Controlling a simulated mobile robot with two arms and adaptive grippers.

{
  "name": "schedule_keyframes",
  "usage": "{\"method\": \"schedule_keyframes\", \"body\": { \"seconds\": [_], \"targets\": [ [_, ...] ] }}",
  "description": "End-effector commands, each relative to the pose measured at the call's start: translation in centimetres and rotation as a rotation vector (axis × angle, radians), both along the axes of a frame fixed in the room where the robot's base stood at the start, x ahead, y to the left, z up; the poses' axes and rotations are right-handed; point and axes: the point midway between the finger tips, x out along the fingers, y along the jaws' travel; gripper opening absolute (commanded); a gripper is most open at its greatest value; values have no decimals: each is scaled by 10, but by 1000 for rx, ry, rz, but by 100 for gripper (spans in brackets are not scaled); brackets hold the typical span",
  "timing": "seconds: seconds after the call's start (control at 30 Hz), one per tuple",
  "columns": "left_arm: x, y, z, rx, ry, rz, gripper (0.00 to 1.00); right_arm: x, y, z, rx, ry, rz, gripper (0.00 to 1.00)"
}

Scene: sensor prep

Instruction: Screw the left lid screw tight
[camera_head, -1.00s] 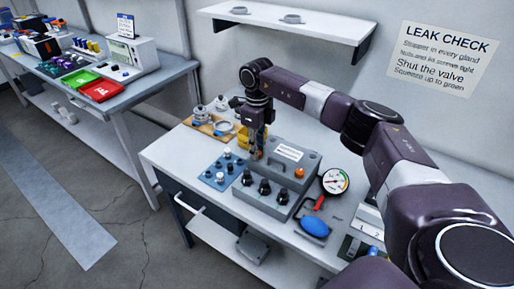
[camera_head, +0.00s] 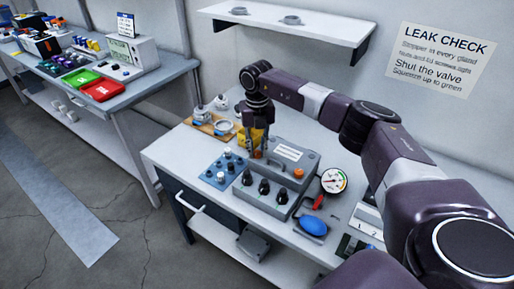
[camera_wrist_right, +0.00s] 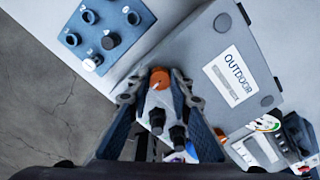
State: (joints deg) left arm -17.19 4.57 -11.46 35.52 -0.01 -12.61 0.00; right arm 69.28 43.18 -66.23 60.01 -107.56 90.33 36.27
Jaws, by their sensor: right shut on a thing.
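The grey box (camera_head: 285,189) with a white label stands on the workbench. It also shows in the right wrist view (camera_wrist_right: 205,68), its label reading OUTDOOR. An orange lid screw (camera_wrist_right: 160,79) at the box's left end sits between the fingertips of my right gripper (camera_head: 257,155). The gripper points down and is shut on this screw; in the head view the fingers hide it. The other orange lid screw (camera_head: 299,173) is uncovered at the box's right end. Several black stoppers (camera_head: 264,187) stand upright along the box's front. My left gripper is not in view.
A blue tray (camera_head: 211,178) with numbered places stands left of the box. A gauge (camera_head: 334,181) and a blue squeeze bulb (camera_head: 313,225) lie to its right. A wooden board (camera_head: 205,128) with metal parts and a yellow object (camera_head: 243,137) are behind.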

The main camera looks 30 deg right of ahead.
Motion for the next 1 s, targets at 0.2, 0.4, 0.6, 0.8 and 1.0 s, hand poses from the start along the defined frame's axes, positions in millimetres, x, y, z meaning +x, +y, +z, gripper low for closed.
{"method": "schedule_keyframes", "body": {
  "seconds": [0.2,0.4,0.6,0.8,1.0],
  "targets": [
    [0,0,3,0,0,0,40,1,-1,1,-1,-3,-89,0],
    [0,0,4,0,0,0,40,1,-1,1,0,-3,-123,0],
    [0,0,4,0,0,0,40,1,-1,1,0,-3,-130,0],
    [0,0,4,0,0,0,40,1,-1,1,0,-3,-129,0],
    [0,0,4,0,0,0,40,1,0,1,0,-2,-128,37]
  ]
}}
